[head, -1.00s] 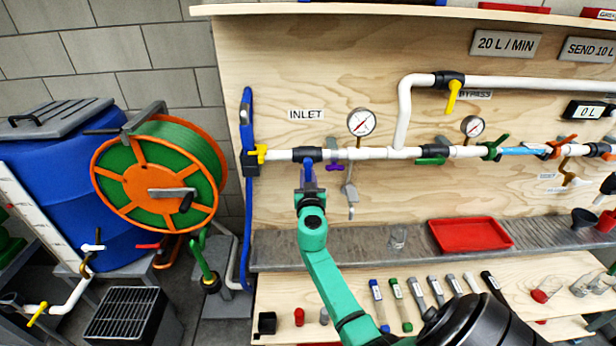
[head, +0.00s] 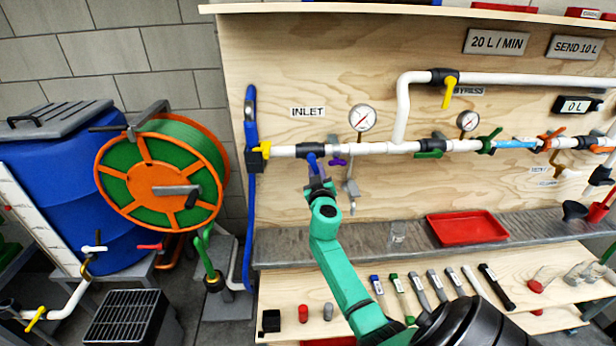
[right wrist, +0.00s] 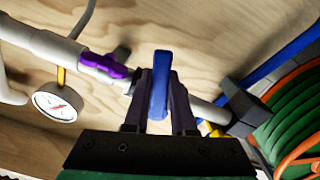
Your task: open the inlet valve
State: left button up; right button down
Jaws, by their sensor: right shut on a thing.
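The inlet valve (head: 310,150) sits on the white pipe below the INLET label (head: 307,112). Its blue lever handle (head: 311,160) points down from the valve body, slightly tilted to the right, across the pipe. My right gripper (head: 315,173) is just below the valve, shut on this handle. In the right wrist view the blue handle (right wrist: 160,95) stands between the two dark fingers of the gripper (right wrist: 161,80). The fingers hide part of the valve body. My left gripper is not in view.
A small purple valve handle (head: 338,162) is close to the right of the gripper, with a gauge (head: 362,118) above. A yellow handle (head: 265,150) and blue hose (head: 250,200) are to the left. A red tray (head: 467,228) lies on the grey ledge.

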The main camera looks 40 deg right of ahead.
aim_at(324, 153)
jog(key=n, duration=0.3)
jog(key=shift+s+d+r, duration=0.2)
jog(key=shift+s+d, duration=0.1)
jog(key=shift+d, duration=0.05)
jog(key=n, duration=0.2)
jog(key=r+n, duration=0.1)
jog(key=shift+s+d+n, duration=0.3)
jog(key=shift+d, duration=0.05)
jog(key=shift+s+d+r+n+p, duration=0.1)
jog(key=shift+r+n+p, duration=0.35)
jog(key=shift+n, duration=0.8)
jog(key=shift+s+d+r+n+p, duration=0.15)
jog(key=shift+r+n+p, duration=0.2)
jog(key=shift+n, duration=0.85)
jog(key=shift+w+d+r+n+p, duration=0.1)
jog(key=shift+r+n+p, duration=0.35)
jog(key=shift+n, duration=0.8)
jog(key=shift+f, duration=0.1)
jog(key=c, duration=0.7)
grip_release()
jog(key=shift+c, duration=0.2)
jog(key=shift+s, duration=0.1)
